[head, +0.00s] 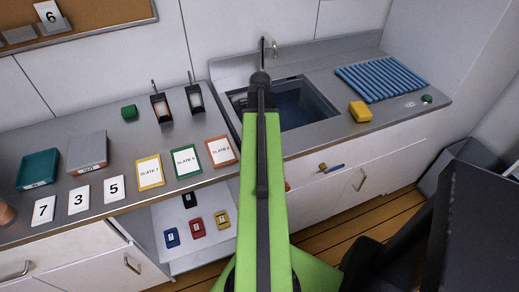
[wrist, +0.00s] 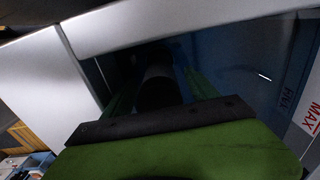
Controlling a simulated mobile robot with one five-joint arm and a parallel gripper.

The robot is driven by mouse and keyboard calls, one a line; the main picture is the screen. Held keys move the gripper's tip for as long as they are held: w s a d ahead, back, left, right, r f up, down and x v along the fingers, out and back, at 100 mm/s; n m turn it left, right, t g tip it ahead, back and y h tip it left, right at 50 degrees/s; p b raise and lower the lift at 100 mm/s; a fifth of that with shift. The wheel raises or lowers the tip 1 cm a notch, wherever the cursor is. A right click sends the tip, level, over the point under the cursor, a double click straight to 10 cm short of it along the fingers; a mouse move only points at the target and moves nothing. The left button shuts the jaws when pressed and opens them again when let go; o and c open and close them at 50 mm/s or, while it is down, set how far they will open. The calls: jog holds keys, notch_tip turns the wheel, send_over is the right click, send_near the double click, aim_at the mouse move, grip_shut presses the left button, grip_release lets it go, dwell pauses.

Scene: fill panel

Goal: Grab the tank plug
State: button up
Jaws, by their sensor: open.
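The sink tank (head: 305,103) is a steel-rimmed basin in the counter with blue inside. My green arm runs up to its left side in the head view and hides part of it. The wrist view looks into the dark blue tank (wrist: 235,65), with a label reading MAX and FILL on its wall at the right. My gripper (wrist: 158,75) is open, in deep shadow there; the head view does not show its fingers. A dark round shape sits between its green sides, and I cannot tell whether it is the plug. I cannot make out the tank plug for certain.
A faucet (head: 268,47) stands behind the tank. A yellow sponge-like block (head: 360,111) and a blue ribbed mat (head: 381,82) lie to its right. Slate cards (head: 186,161), number cards (head: 79,199) and trays (head: 38,169) cover the left counter.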

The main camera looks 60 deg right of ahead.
jog(key=shift+r, duration=0.15)
grip_shut()
dwell(0.5)
